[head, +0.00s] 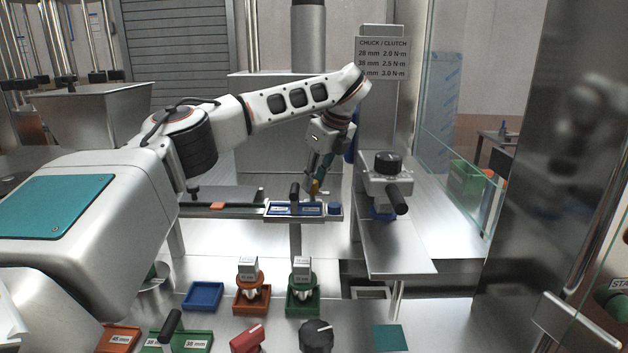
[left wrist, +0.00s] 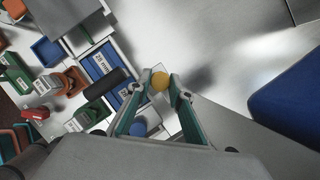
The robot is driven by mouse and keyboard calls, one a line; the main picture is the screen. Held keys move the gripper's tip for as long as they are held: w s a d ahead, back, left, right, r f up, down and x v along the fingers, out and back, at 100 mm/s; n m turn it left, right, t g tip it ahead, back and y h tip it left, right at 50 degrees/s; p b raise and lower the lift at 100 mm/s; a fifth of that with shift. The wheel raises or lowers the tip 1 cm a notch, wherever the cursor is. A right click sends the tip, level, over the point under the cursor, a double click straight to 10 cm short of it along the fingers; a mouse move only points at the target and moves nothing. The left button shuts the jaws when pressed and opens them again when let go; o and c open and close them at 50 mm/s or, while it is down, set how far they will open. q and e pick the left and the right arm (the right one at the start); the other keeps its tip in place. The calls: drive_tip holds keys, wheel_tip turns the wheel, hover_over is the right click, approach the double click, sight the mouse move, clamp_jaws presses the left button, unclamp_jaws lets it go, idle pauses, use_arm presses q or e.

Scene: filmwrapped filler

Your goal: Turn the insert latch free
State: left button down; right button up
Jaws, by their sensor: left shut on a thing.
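My left gripper (head: 317,178) reaches down at the right part of a blue insert (head: 284,211) in a metal holder behind the work surface. In the left wrist view the teal fingertips (left wrist: 161,92) are closed around a round yellow knob (left wrist: 160,80), which looks like the latch. The yellow knob also shows low at the fingers in the head view (head: 315,187). The insert shows in the left wrist view (left wrist: 95,66) with a "28 mm" label and a black handle (left wrist: 104,84). Whether the latch is turned cannot be told. My right gripper is not in view.
A blue round piece (head: 334,209) sits at the holder's right end. A grey device with a black knob (head: 388,162) and black handle stands to the right. Orange (head: 252,305) and green (head: 303,306) trays with labelled parts, a red knob (head: 247,338) and a black dial (head: 317,336) lie in front.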

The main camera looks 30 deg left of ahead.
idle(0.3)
use_arm(q)
drive_tip(key=c, duration=1.8)
unclamp_jaws()
drive_tip(key=v, duration=1.2)
